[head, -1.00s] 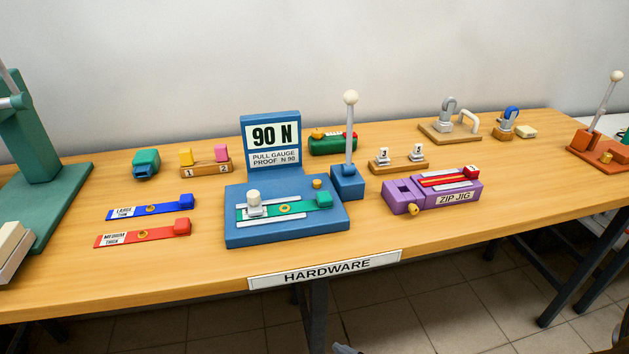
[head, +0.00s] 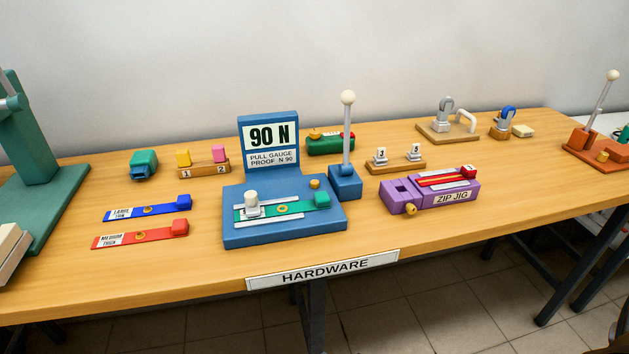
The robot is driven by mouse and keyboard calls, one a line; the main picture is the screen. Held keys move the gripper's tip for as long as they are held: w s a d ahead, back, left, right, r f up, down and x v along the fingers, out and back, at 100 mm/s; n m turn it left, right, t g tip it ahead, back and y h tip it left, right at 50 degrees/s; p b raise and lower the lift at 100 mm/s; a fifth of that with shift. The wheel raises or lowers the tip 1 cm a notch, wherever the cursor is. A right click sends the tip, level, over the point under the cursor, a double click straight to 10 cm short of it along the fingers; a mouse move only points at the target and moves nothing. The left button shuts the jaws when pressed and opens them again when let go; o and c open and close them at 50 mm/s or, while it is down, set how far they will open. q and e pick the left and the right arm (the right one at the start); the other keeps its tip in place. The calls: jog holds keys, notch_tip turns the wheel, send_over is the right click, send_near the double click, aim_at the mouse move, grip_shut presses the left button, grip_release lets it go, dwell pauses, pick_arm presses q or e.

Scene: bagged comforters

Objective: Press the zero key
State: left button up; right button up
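A blue pull gauge (head: 284,232) stands on the wooden bench, with an upright display (head: 268,136) that reads "90 N" above "PULL GAUGE PROOF N 90". A green strap piece (head: 300,204) lies on its bed between pale rails, with a white knob (head: 251,199) at its left end. A small yellow round button (head: 314,183) sits at the bed's back right; no label shows on it. A lever with a white ball (head: 347,98) rises from a blue block (head: 345,182) at the right. No key marked zero is readable. Neither of my grippers is in view.
Blue (head: 148,209) and red (head: 140,235) straps lie left of the gauge. A purple zip jig (head: 430,196) stands to the right. A green press (head: 35,150) is at far left, an orange lever base (head: 600,150) at far right. The bench's front strip is clear.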

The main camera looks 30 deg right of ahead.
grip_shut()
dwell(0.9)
